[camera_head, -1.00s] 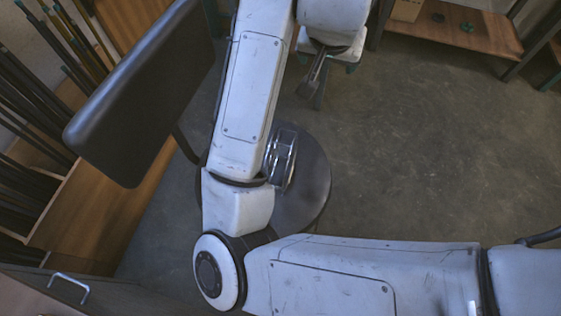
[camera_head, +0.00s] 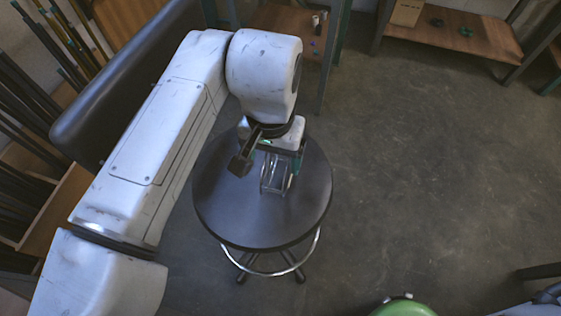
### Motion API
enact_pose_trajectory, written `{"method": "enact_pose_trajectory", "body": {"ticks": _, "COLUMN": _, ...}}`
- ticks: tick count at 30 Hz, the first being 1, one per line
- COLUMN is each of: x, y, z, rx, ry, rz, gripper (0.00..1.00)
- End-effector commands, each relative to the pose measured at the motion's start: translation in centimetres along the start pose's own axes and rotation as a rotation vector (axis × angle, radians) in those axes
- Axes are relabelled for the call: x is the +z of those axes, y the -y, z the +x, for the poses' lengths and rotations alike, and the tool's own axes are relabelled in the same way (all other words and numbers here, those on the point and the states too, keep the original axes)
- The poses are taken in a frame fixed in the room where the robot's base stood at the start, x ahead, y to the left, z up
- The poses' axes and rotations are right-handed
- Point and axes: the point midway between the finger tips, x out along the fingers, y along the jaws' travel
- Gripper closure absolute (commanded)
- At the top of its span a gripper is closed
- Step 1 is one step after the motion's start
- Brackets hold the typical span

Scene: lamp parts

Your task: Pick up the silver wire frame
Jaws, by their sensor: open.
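The silver wire frame (camera_head: 275,184) stands on the round dark seat of a stool (camera_head: 225,205). My gripper (camera_head: 280,160) is directly over the frame's far end, pointing down, and hides that end. The gripper is open. From this angle I cannot tell whether the fingers touch the frame or how far they straddle it. The near part of the frame shows clear of the gripper.
A black padded backrest (camera_head: 105,85) stands close to my arm on the left. Wooden shelves (camera_head: 465,35) with small items are at the back. A green rounded object (camera_head: 404,308) is at the bottom right. Open floor lies right of the stool.

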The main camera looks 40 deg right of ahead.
Motion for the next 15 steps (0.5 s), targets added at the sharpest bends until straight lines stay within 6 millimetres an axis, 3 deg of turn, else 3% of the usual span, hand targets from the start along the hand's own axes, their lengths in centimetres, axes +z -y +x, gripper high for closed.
{"method": "enact_pose_trajectory", "body": {"ticks": 15, "x": 0.1, "y": -0.3, "z": 5.4, "rx": -0.002, "ry": -0.001, "rz": 0.000, "gripper": 0.18}}
